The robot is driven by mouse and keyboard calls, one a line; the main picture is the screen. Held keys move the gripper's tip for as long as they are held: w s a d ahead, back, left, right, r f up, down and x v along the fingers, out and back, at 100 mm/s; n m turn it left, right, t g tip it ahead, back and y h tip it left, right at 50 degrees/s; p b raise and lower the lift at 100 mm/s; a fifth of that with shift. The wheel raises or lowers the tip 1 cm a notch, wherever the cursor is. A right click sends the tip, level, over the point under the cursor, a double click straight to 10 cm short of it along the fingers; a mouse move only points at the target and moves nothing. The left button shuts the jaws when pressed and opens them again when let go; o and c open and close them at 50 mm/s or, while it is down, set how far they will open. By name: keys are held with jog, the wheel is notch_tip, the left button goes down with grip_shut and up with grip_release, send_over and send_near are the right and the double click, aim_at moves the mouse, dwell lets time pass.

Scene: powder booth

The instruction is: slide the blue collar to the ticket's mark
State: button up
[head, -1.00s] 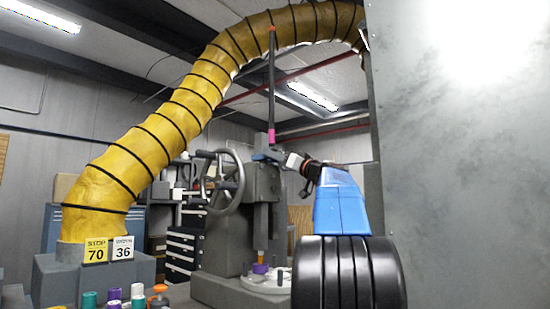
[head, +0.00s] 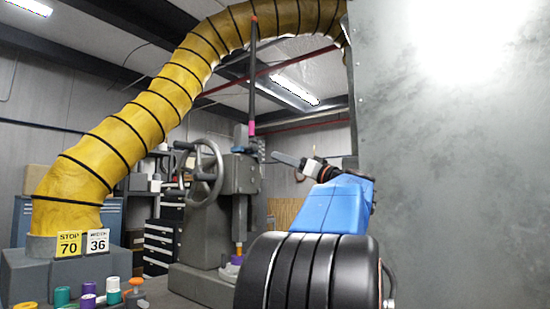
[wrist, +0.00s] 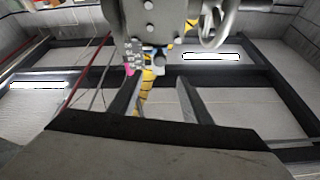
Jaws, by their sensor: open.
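A blue collar (head: 239,150) shows small at the top of the grey press (head: 212,215), beside the lower end of a dark upright rod (head: 253,75) with a magenta band (head: 251,128). My gripper (head: 278,157) is to the right of the collar in the head view, open and apart from it. In the wrist view my open fingers (wrist: 157,98) point toward the press head; a bluish patch there may be the collar. A yellow ticket (head: 69,243) reads STOP 70, and a white ticket (head: 97,240) reads 36; its small word is unclear.
A handwheel (head: 202,172) stands out from the press's left side. A yellow hose (head: 130,130) arches over the scene. Several coloured capped pieces (head: 88,293) stand at lower left. A large grey panel (head: 450,160) fills the right side.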

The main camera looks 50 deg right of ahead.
jog(key=shift+v, duration=1.3)
